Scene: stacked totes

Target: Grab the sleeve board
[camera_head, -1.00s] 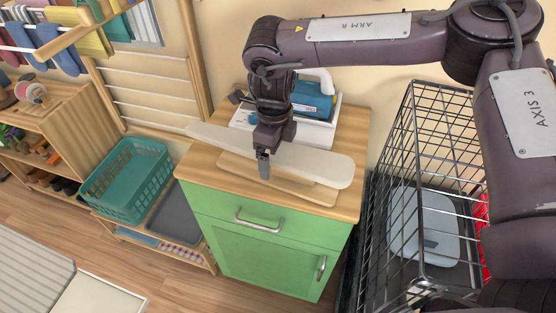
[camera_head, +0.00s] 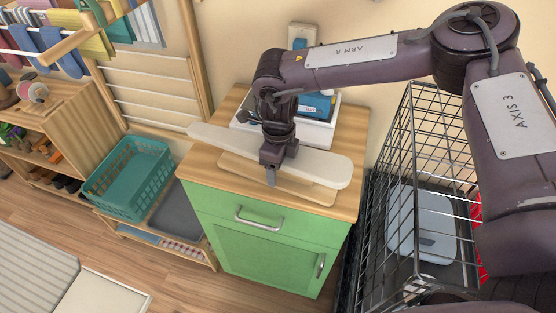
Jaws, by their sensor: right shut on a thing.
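The sleeve board (camera_head: 322,168) is a long, narrow, pale padded board above a wooden base. It is on the wooden top of the green cabinet (camera_head: 262,221), lying crosswise from upper left to lower right. My right gripper (camera_head: 271,177) points down over the middle of the board and is shut on it at its near edge. The fingertips partly cover the board's middle, so the exact grip is hard to see. My left gripper is not in view.
A blue and white appliance (camera_head: 318,105) stands behind the board, partly hidden by my right arm. A wire cart (camera_head: 420,160) stands close on the right. A teal basket (camera_head: 128,178) sits on a low shelf at left.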

